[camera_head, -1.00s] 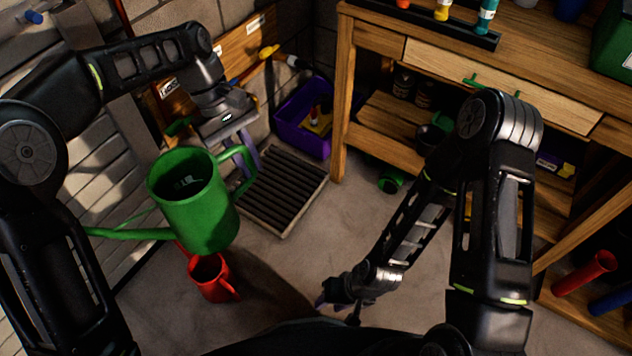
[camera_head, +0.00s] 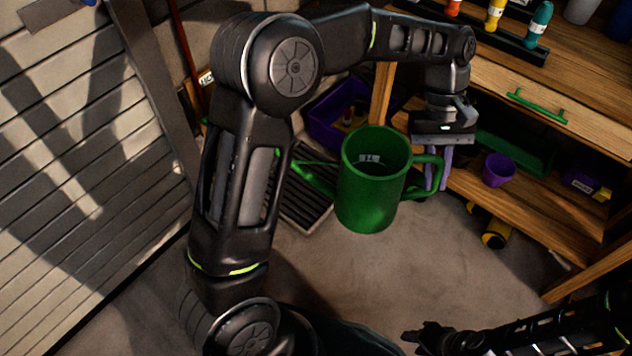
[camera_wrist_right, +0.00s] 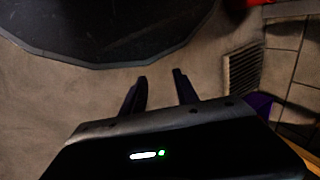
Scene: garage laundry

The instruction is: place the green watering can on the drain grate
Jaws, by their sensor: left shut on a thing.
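The green watering can (camera_head: 368,195) hangs roughly upright in the middle of the head view, its spout to the left and its handle to the right. My left gripper (camera_head: 437,180) is shut on the handle and holds the can above the floor. The drain grate (camera_head: 306,208) lies on the floor behind and left of the can, partly hidden by the can and my left arm. The grate also shows at the right of the right wrist view (camera_wrist_right: 243,70). My right gripper (camera_wrist_right: 159,77) is open and empty; it sits low at the right in the head view (camera_head: 415,337).
A wooden workbench (camera_head: 480,75) with a lower shelf stands at the right, with a purple cup (camera_head: 498,170) on the shelf. A purple bin (camera_head: 325,127) is behind my left arm. A panelled door (camera_head: 75,150) is at the left. Bare floor lies in front of the bench.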

